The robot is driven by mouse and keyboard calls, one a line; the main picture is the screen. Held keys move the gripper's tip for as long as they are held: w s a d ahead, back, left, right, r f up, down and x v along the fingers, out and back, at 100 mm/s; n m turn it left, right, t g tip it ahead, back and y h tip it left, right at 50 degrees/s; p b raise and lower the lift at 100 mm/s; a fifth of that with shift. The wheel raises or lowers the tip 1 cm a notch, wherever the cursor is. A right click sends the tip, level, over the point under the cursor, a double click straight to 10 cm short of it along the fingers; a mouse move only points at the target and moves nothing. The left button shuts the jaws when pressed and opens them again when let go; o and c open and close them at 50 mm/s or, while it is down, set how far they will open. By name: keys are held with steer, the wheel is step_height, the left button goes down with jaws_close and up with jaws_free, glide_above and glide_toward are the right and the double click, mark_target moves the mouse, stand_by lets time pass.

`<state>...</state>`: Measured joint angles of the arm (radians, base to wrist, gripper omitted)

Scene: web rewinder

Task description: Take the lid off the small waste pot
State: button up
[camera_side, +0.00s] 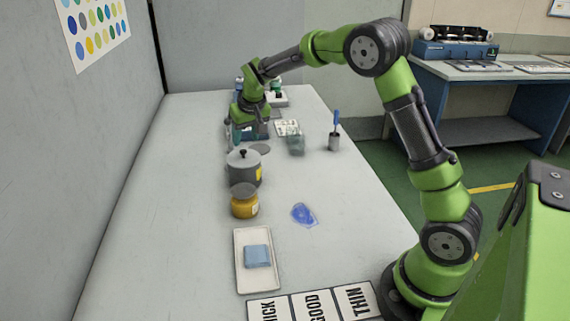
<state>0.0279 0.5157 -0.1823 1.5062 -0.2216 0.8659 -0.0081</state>
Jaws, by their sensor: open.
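A grey pot (243,176) with a yellow label stands on the table. Its grey lid (233,159) with a dark knob sits on top. In front of it stands a yellow jar (243,209) with a flat grey lid (243,190). I cannot tell for certain which of these is the small waste pot. My gripper (250,129) is open and points down beyond the grey pot, apart from both lids. Its fingertips are small and hard to make out against the things behind them.
A grey disc (260,149) lies behind the pot. A greenish clear container (296,145) and a cup with a blue-handled tool (334,141) stand to the right. Nearer are a crumpled blue piece (304,214), a white tray (240,281) with a blue cloth (257,256), and label cards (312,304).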

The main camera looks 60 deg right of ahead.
mark_target(243, 150)
steer(key=x, duration=0.5)
steer(key=shift+w+f, duration=0.2)
steer(key=shift+f, duration=0.1)
jaws_close()
